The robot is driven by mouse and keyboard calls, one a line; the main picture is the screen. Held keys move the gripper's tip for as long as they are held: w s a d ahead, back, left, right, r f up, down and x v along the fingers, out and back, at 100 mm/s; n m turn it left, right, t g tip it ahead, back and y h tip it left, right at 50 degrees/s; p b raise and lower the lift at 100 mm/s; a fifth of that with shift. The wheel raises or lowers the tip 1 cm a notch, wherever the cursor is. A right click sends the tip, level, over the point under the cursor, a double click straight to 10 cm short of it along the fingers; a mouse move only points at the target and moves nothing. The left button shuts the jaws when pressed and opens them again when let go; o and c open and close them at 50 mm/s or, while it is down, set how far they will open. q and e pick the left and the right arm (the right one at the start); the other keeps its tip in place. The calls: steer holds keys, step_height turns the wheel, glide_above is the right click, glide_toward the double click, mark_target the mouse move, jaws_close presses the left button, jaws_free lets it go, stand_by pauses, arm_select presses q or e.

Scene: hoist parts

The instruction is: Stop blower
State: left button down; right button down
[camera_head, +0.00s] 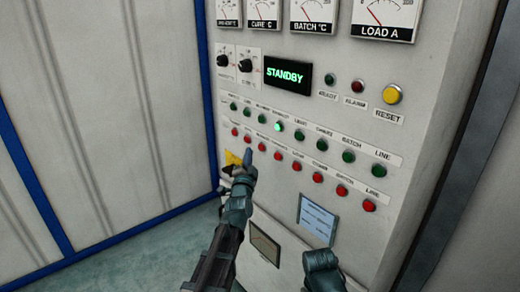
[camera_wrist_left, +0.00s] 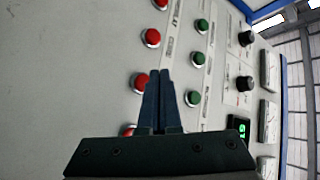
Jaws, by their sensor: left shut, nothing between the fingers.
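A grey control panel carries an upper row of green buttons (camera_head: 299,135) and a lower row of red buttons (camera_head: 297,166). One green button (camera_head: 278,127) is lit; the others are dark. The small labels are too blurred to read surely, so I cannot tell which red button is the blower's. My left gripper (camera_head: 249,155) is shut and empty, its tips just below the left part of the red row. In the left wrist view its closed fingers (camera_wrist_left: 159,73) lie beside a red button (camera_wrist_left: 139,82); contact cannot be told. My right gripper (camera_head: 323,270) is low, its fingers unclear.
A display (camera_head: 288,74) reads STANDBY. A yellow RESET button (camera_head: 392,95), two knobs (camera_head: 246,65) and several gauges (camera_head: 386,18) sit higher. A yellow piece (camera_head: 232,159) shows beside my left gripper. A blue-grey plate (camera_head: 318,217) is below the red row.

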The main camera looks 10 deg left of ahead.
arm_select(q)
steer(key=shift+s+a, duration=0.9)
steer(key=shift+s, duration=0.3)
steer(key=s+d+f+n+g+h+p, duration=0.1)
steer(key=s+d+f+g+h, duration=0.1)
steer(key=s+d+f+g, duration=0.65)
steer(key=s+d+f+n+g+h, duration=0.2)
steer(key=s+d+f+g, duration=0.25)
steer(key=d+f, duration=0.55)
steer(key=s+f+n+g+y, duration=0.1)
steer(key=s+f+g, duration=0.2)
steer(key=s, duration=0.7)
steer(key=s+a+f+n+g+y, duration=0.1)
steer(key=s+f+n+g+y, duration=0.1)
steer(key=s, duration=0.9)
steer(key=f+g, duration=0.1)
steer(key=g, duration=0.1)
steer(key=shift+a+f+n+g+p, duration=0.2)
steer(key=shift+f+n+g+p, duration=0.1)
steer(key=shift+f+g, duration=0.1)
